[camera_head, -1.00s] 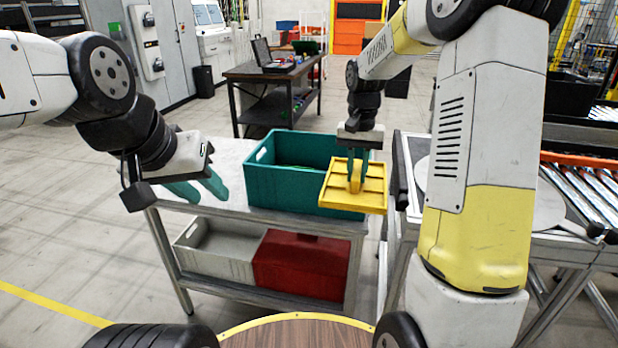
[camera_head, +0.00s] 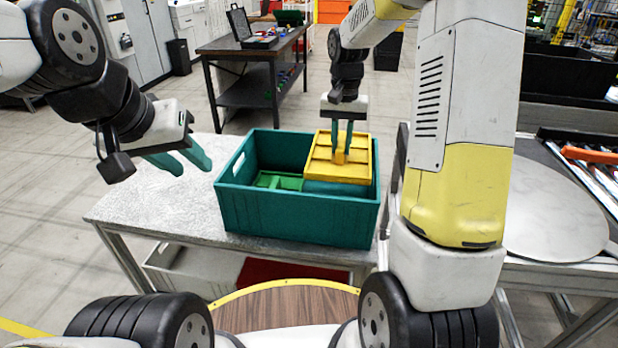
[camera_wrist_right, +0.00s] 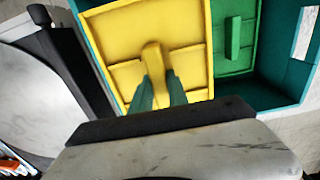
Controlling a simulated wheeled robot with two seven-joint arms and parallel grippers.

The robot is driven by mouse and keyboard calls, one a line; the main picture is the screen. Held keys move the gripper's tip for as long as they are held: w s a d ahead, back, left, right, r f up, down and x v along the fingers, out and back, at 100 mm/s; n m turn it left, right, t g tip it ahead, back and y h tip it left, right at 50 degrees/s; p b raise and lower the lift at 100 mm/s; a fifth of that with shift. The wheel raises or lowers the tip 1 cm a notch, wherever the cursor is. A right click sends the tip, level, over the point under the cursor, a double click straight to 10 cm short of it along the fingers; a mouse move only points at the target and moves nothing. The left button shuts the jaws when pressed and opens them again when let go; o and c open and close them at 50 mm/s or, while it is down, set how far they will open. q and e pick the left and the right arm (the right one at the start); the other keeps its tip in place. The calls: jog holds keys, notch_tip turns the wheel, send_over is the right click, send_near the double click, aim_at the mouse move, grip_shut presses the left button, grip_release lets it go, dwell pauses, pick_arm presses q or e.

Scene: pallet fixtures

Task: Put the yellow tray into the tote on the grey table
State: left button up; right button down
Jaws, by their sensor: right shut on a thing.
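The yellow tray (camera_head: 322,168) is held by my right gripper (camera_head: 342,150), which is shut on its raised middle grip. The tray is over the right part of the teal tote (camera_head: 290,215), at about rim height; I cannot tell if it touches anything below. The tote stands on the grey table (camera_head: 150,212). A green tray (camera_head: 268,181) lies inside the tote on the left. In the right wrist view the yellow tray (camera_wrist_right: 118,30) is beside the green tray (camera_wrist_right: 233,60), with the fingers (camera_wrist_right: 160,92) on its grip. My left gripper (camera_head: 180,165) is open and empty, left of the tote.
Grey and red bins (camera_head: 200,272) sit on the shelf under the table. To the right is a roller conveyor with a round grey plate (camera_head: 550,215). A dark workbench (camera_head: 250,55) stands behind. The left part of the tabletop is clear.

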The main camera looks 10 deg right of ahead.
notch_tip(320, 180, down, 17)
jog(key=shift+f, duration=0.1)
dwell(0.3)
jog(key=c, duration=1.3)
grip_release()
jog(key=shift+f, duration=0.1)
